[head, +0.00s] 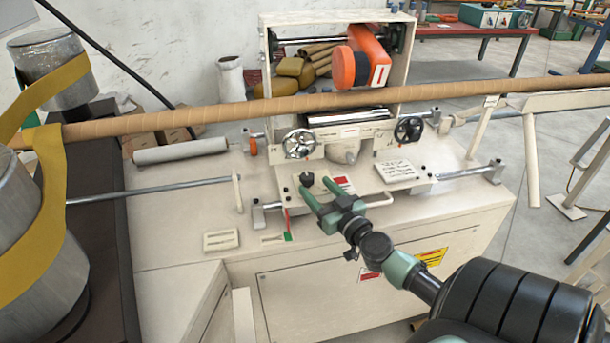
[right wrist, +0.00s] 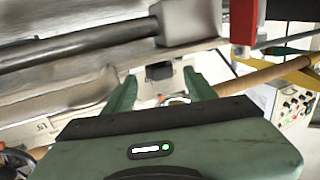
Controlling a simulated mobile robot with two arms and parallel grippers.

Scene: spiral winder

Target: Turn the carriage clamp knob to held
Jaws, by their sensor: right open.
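The small black knob (head: 307,179) stands on the left part of the cream carriage plate (head: 357,184), beside a red and white label; I take it for the clamp knob. My right gripper (head: 315,208) is open and empty, just in front of the knob with its fingers toward the carriage. In the right wrist view the two green fingers (right wrist: 160,80) are spread, and a dark block, probably the knob (right wrist: 158,71), shows between and beyond them. I cannot read the knob's setting. My left gripper is not in view.
Two handwheels, a chrome one (head: 299,144) and a black one (head: 408,130), sit behind the carriage. A long brown tube (head: 240,109) runs across above it. A written card (head: 395,171) lies on the carriage's right part.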

